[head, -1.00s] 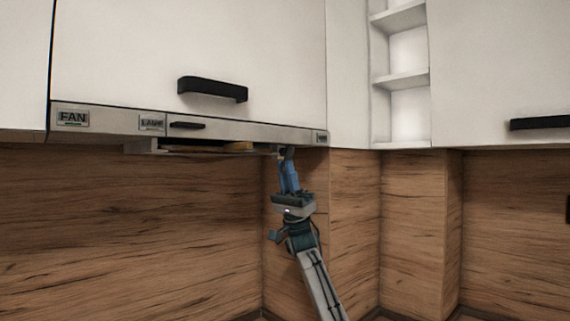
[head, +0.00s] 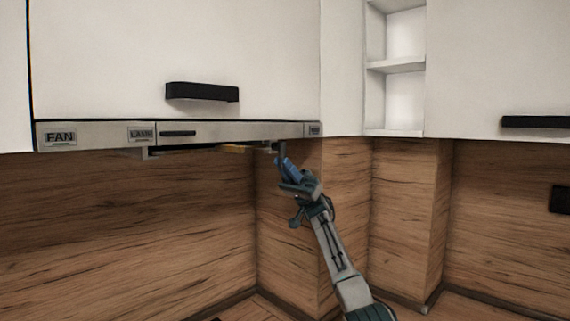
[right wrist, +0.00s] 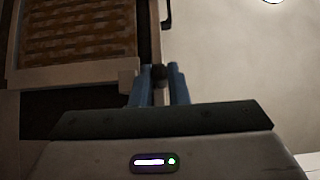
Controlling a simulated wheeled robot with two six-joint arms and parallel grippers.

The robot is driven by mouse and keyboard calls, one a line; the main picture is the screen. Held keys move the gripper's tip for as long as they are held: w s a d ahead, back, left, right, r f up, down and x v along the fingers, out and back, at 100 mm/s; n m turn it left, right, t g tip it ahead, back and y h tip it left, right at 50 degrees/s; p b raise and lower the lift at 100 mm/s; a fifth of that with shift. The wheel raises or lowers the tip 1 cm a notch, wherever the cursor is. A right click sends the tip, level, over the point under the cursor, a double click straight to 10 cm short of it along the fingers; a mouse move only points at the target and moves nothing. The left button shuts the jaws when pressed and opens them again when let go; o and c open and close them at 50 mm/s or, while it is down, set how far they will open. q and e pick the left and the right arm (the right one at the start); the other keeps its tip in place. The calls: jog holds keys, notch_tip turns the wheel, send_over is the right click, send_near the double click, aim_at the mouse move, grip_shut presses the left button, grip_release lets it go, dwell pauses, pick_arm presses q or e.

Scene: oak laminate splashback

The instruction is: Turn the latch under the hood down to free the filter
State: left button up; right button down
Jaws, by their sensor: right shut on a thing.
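The hood (head: 235,131) is a grey metal strip under the white cabinet. Its filter (right wrist: 80,35), a brown mesh in a pale frame, shows from below at the upper left of the right wrist view; in the head view only a thin edge shows. The latch (right wrist: 158,72) is a small dark piece beside the filter frame's corner, mostly hidden between the fingers. My right gripper (right wrist: 160,86), with blue fingers, is shut on the latch. In the head view the gripper (head: 281,161) reaches up to the hood's right end, its fingers tilted. My left gripper is out of view.
The white cabinet (head: 100,60) with a black handle (head: 202,91) is above the hood. Open shelves (head: 398,66) stand to the right. The wood splashback (head: 140,220) forms a corner behind my right arm. The space below the hood is clear.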

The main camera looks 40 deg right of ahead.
dwell(0.3)
jog(key=c, duration=1.7)
grip_release()
jog(key=shift+r, duration=0.15)
